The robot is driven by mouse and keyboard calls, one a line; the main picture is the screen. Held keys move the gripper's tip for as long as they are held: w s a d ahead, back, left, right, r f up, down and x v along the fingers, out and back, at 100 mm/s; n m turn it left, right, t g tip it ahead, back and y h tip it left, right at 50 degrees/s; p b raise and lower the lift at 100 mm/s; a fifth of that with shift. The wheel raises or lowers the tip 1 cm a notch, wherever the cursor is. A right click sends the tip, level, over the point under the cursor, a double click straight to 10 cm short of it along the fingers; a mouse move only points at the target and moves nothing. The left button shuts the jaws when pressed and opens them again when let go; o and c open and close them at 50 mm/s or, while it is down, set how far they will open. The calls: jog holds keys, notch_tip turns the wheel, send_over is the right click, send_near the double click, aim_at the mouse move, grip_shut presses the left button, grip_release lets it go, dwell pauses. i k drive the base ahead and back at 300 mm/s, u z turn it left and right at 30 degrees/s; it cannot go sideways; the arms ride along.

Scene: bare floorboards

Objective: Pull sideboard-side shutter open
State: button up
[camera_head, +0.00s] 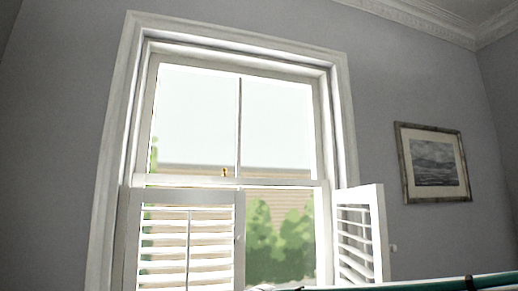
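A white window has two louvred shutters over its lower half. The left shutter (187,240) stands across the lower left of the opening, and light shows between its slats. The right shutter (361,238) is swung away from the window, with a small knob (393,248) at its outer edge. The lower right pane is uncovered. No sideboard shows, so I cannot tell which shutter is on its side. The bottoms of both shutters are cut off by the frame. My gripper cannot be made out in this view.
A teal bar with a dark band (425,284) crosses the bottom right edge; I cannot tell what it belongs to. A framed picture (433,163) hangs on the grey wall to the right. The white window frame (112,150) surrounds the opening. The floor is out of view.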

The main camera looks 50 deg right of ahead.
aim_at(138, 196)
jog(key=u, duration=0.05)
jog(key=k, duration=0.1)
jog(key=z, duration=1.05)
jog(key=i, duration=1)
jog(key=u, duration=0.05)
jog(key=k, duration=0.5)
jog(key=u, duration=0.3)
jog(key=i, duration=0.65)
jog(key=z, duration=0.3)
